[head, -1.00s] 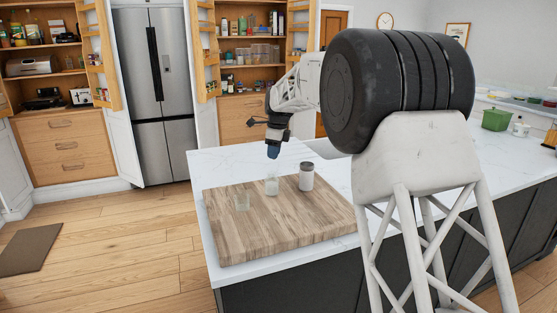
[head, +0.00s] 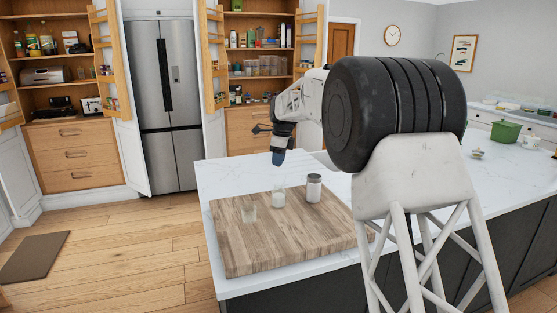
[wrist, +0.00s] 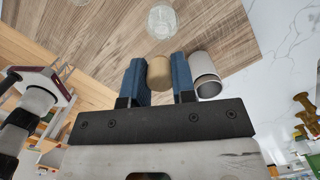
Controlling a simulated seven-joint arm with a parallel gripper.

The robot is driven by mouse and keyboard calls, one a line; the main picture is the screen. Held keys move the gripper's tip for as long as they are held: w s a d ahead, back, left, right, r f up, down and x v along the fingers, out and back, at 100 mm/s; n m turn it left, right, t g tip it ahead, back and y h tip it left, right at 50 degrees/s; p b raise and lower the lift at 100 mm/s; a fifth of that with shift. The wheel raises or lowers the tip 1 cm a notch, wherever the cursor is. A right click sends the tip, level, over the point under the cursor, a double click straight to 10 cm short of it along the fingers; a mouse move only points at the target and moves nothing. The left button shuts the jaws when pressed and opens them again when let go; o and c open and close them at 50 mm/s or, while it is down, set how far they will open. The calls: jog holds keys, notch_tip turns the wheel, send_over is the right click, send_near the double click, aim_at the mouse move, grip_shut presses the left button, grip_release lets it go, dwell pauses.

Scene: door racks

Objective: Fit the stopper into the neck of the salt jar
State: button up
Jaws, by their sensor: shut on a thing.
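My gripper (head: 278,160) is above the back edge of the wooden board, fingers pointing down. In the wrist view its blue fingers (wrist: 160,78) are shut on a tan, cork-like stopper (wrist: 160,74). The stopper cannot be made out in the head view. A small clear jar with whitish contents, seemingly the salt jar (head: 278,197), stands upright on the board, below my gripper in the picture. It also appears in the wrist view (wrist: 162,20), beyond the fingertips. The stopper is apart from it.
A white jar with a dark lid (head: 314,188) stands right of the salt jar, close to my right finger in the wrist view. A clear glass (head: 249,213) stands to the left. The front of the board (head: 285,243) is clear. White counter (head: 235,174) surrounds it.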

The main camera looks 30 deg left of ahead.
jog(key=shift+f, duration=2.85)
jog(key=shift+f, duration=1.1)
dwell(0.5)
jog(key=o, duration=1)
jog(key=shift+r, duration=0.1)
jog(key=shift+w+d+r, duration=0.1)
jog(key=shift+d+r, duration=0.05)
jog(key=shift+r, duration=1.1)
jog(key=shift+s+d+r, duration=0.1)
jog(key=shift+d+r, duration=0.05)
jog(key=shift+r, duration=1.15)
jog(key=shift+w+d+r, duration=0.1)
jog(key=shift+d+r, duration=0.05)
jog(key=shift+r, duration=1.1)
jog(key=shift+d, duration=0.1)
